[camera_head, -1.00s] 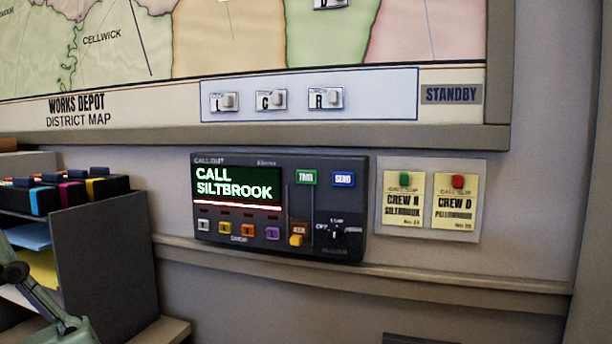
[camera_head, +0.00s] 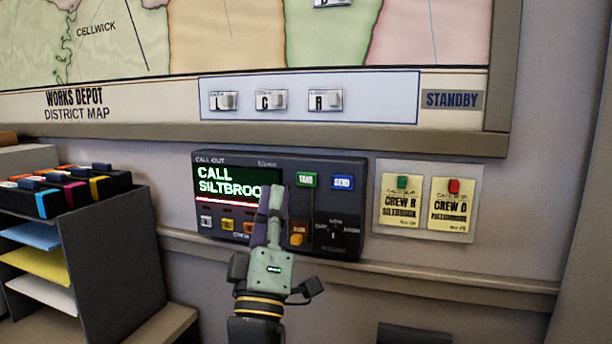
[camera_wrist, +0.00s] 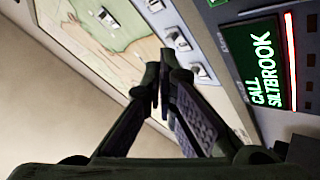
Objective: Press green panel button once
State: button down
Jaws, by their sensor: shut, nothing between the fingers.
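The green panel button (camera_head: 307,180) is at the upper middle of the dark call-out panel (camera_head: 350,215) on the wall, left of a blue button (camera_head: 343,183). My gripper (camera_head: 275,190) is shut and empty in front of the panel, with its fingertips just left of the green button in the head view. It covers the right end of the display and part of the lower button row. I cannot tell how far the tips stand off the panel. In the wrist view my gripper (camera_wrist: 162,80) shows closed fingers, and the panel's display (camera_wrist: 262,62) is at the right; the green button is not identifiable there.
Two yellow crew cards (camera_head: 402,207) with green and red clips hang right of the panel. The map board (camera_head: 150,140) is above, with small switches on its lower strip. A wooden rail (camera_head: 450,275) runs below the panel. A paper rack (camera_head: 115,250) stands at the left.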

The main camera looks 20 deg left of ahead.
aim_at(306, 179)
jog(key=shift+w, duration=0.1)
jog(key=shift+w, duration=4.25)
jog(key=shift+w, duration=0.1)
jog(key=shift+w, duration=0.35)
jog(key=shift+w, duration=0.35)
jog(key=shift+s, duration=0.75)
jog(key=shift+s, duration=0.1)
